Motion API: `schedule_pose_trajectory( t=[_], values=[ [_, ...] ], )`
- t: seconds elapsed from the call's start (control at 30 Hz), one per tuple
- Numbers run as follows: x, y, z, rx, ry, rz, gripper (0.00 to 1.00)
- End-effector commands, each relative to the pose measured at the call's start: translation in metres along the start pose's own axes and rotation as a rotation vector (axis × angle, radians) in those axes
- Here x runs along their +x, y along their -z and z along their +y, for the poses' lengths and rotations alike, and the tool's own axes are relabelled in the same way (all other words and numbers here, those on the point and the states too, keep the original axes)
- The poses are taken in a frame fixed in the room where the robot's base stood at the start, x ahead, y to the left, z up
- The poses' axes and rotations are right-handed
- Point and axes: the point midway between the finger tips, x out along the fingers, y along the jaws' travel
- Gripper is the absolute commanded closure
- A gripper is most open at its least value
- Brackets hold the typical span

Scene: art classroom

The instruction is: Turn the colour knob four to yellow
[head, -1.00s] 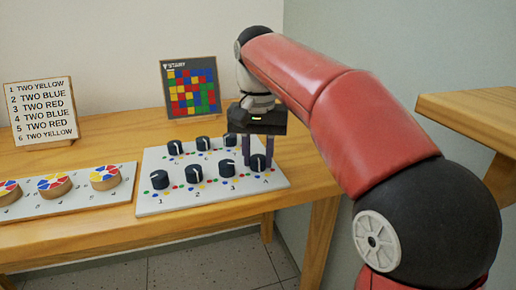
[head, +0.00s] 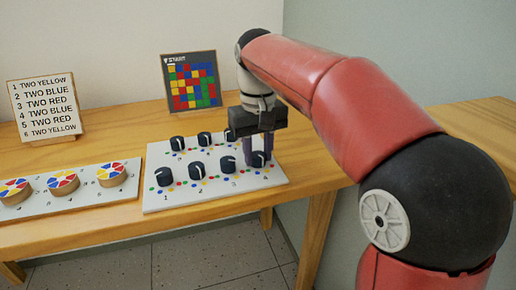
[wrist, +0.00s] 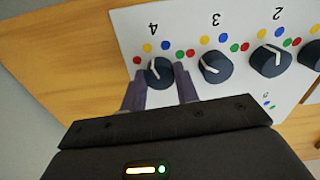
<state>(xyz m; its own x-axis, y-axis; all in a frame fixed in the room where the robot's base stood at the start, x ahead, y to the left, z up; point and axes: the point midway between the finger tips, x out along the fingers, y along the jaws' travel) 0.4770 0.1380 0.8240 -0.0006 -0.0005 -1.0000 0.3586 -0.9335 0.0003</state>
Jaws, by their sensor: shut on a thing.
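The white knob panel (head: 215,196) lies on the table with several dark round knobs, each with a white pointer line. Colour knob four (head: 259,161) is at the front right corner; in the wrist view (wrist: 159,75) it sits by the printed 4. My gripper (wrist: 160,92) has its two purple-grey fingers on either side of knob four and is shut on it; it also shows in the head view (head: 258,158). In the wrist view the pointer leans up and left, towards the red dot (wrist: 137,60) and yellow dot (wrist: 147,47); its exact aim is unclear.
Knob three (wrist: 215,67) stands close beside the fingers. A board with coloured discs (head: 100,195) lies left of the panel. A colour-grid board (head: 190,80) and a written list sign (head: 46,106) stand behind. A wall is at the right.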

Motion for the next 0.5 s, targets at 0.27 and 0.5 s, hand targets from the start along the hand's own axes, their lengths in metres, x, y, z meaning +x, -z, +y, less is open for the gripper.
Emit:
schedule_pose_trajectory(
  t=[0.27, 0.5],
  values=[
    [-0.0003, 0.0004, 0.0, -0.001, 0.0, 0.003, 0.92],
    [-0.0002, 0.0003, 0.0, -0.001, 0.0, 0.002, 0.48]
  ],
)
